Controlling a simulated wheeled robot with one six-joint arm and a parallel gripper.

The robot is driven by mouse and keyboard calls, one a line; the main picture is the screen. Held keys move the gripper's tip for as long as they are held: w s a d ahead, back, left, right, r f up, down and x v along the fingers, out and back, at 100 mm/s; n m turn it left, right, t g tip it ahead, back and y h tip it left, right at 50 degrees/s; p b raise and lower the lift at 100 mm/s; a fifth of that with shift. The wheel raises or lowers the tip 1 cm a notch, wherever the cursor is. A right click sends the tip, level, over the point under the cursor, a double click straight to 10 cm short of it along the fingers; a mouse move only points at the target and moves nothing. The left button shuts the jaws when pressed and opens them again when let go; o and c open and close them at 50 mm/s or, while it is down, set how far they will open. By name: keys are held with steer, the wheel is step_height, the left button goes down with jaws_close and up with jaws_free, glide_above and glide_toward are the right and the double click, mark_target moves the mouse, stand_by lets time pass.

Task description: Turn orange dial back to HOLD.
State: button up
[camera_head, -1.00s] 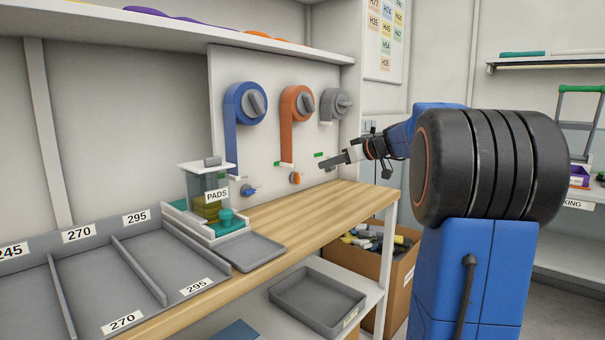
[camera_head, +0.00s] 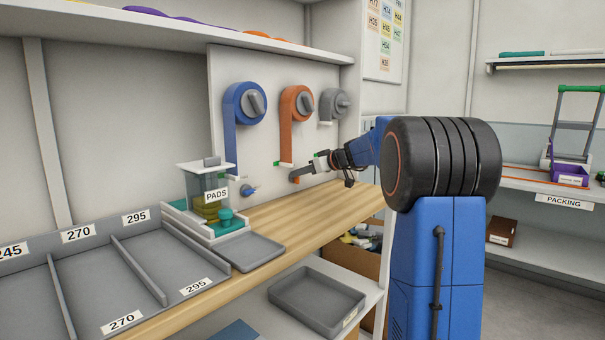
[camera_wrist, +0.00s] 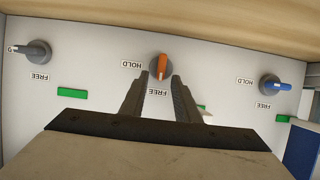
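The orange dial (camera_wrist: 160,66) is on the white panel in the wrist view, its bar standing upright in the picture. A HOLD label (camera_wrist: 131,64) is to its left and a FREE label (camera_wrist: 157,91) below it. The lower end of the bar is toward FREE. My gripper (camera_wrist: 161,77) is open, with one finger on each side of the dial's lower end; I cannot tell whether either finger touches it.
A blue dial (camera_wrist: 274,85) and a grey dial (camera_wrist: 38,52) flank the orange one. Green markers (camera_wrist: 72,93) are on the panel. Below is the wooden bench (camera_head: 300,203), with a pads dispenser (camera_head: 205,190) and grey tray (camera_head: 250,250) to the left.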

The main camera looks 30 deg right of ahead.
jaws_close()
steer(key=shift+d, duration=0.1)
steer(key=m, duration=0.1)
steer(key=y, duration=0.1)
steer(key=d+m, duration=0.1)
steer(key=shift+w+f+m+g+y, duration=0.15)
steer(key=shift+w+m+g+y, duration=0.15)
steer(key=shift+y, duration=0.1)
steer(key=shift+d+f+m+y, duration=0.15)
steer(key=shift+d+m+y, duration=0.1)
steer(key=shift+m+y, duration=0.55)
steer(key=m+y, duration=0.1)
steer(key=f+m, duration=0.1)
steer(key=m, duration=0.1)
steer(key=shift+w+d+m+y, duration=0.15)
steer(key=shift+d+m+y, duration=0.15)
steer(key=shift+d+y, duration=0.1)
steer(key=m+y, duration=0.1)
steer(key=m, duration=0.1)
steer(key=f+m, duration=0.1)
steer(key=m, duration=0.1)
steer(key=shift+w+d+t+y, duration=0.1)
steer(key=shift+d+t+y, duration=0.1)
steer(key=shift+t+y, duration=0.2)
steer(key=shift+f+m, duration=0.1)
steer(key=shift+m, duration=0.2)
